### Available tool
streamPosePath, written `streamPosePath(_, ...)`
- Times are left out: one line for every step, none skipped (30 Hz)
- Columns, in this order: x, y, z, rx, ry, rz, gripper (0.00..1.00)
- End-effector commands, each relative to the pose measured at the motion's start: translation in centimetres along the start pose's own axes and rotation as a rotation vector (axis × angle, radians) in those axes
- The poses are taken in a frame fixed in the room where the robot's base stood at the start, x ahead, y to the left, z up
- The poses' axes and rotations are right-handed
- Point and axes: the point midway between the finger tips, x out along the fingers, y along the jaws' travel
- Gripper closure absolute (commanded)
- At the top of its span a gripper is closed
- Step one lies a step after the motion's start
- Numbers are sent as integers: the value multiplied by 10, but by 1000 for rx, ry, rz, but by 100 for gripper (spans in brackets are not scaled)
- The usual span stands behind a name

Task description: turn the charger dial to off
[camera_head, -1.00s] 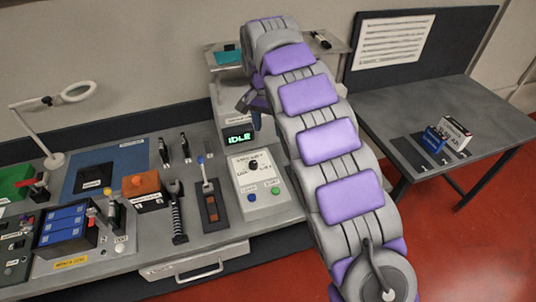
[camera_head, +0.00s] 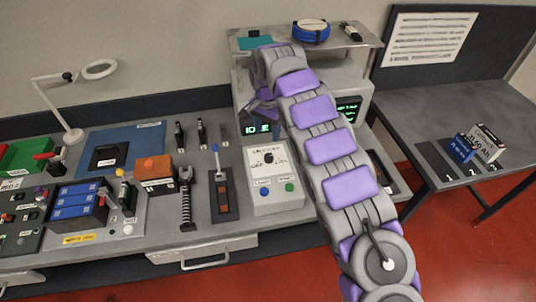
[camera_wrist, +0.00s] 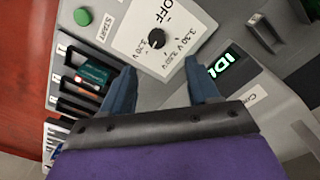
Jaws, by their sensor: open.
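The charger dial is a black round knob (camera_head: 268,158) on a white plate atop a grey box (camera_head: 275,202). In the wrist view the dial (camera_wrist: 157,38) lies just beyond and between my fingertips, with OFF and voltage labels around it. I cannot tell for sure which label its pointer faces. My gripper (camera_wrist: 158,76) is open and empty, its two blue fingers spread and apart from the dial. In the head view my gripper (camera_head: 262,108) is partly hidden by my arm, near the green display (camera_head: 258,129), which it partly covers.
A green button (camera_wrist: 82,16) sits beside the dial plate. A slotted rack with a teal card (camera_wrist: 92,74) lies left in the wrist view. A blue-handled lever (camera_head: 222,190) stands left of the charger. A shelf (camera_head: 345,40) is behind.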

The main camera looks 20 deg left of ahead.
Motion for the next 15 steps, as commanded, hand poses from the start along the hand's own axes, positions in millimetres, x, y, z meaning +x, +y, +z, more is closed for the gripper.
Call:
streamPosePath(12, 3, 0, 2, -4, 4, 40)
streamPosePath(18, 3, -1, 2, -4, 4, 40)
streamPosePath(25, 4, -1, 3, -2, 1, 40)
streamPosePath(31, 4, -1, 3, -2, -1, 40)
streamPosePath(37, 5, -1, 3, -3, 0, 40)
streamPosePath(45, 5, 0, 2, -5, 2, 40)
streamPosePath(51, 6, 0, 2, -5, 2, 40)
streamPosePath(57, 6, -1, 2, -4, 0, 40)
streamPosePath(64, 5, -2, 3, -2, -2, 40)
streamPosePath(69, 5, -2, 3, -2, -2, 40)
streamPosePath(75, 5, -2, 3, -2, -2, 40)
streamPosePath(82, 5, -1, 3, -3, -1, 40)
streamPosePath(86, 4, -1, 2, -3, 0, 40)
streamPosePath(91, 4, -1, 1, -3, 0, 40)
streamPosePath(96, 3, 0, 1, -2, 0, 40)
